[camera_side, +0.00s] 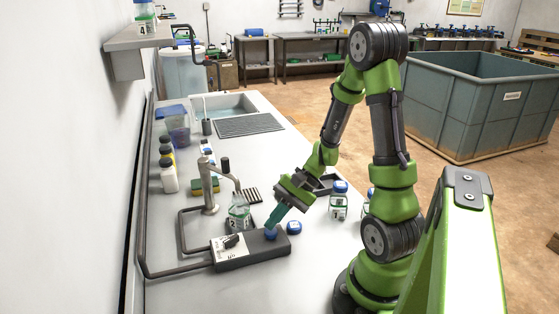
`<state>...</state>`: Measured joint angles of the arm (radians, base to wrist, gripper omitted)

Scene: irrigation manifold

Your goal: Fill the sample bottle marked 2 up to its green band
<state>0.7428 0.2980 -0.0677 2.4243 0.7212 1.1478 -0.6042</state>
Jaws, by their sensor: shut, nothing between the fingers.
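An uncapped clear bottle (239,213) with a white label and a green band stands under the spout of the metal tap (209,190). Its number and liquid level are too small to read surely. My gripper (272,226) is shut and empty, pointing down at the blue button (271,234) on the dark grey box (253,250). Its tips are at or just above the button; I cannot tell if they touch. A loose blue cap (294,227) lies right of the box. A blue-capped bottle (339,203) stands further right, and another is partly hidden behind my arm.
Dark pipes (182,272) run along the bench's left side. Several small bottles (168,176), a sponge (205,186) and a blue-lidded tub (174,122) stand at the left. A sink (222,107) and grey mat (249,125) are behind. The front bench is clear.

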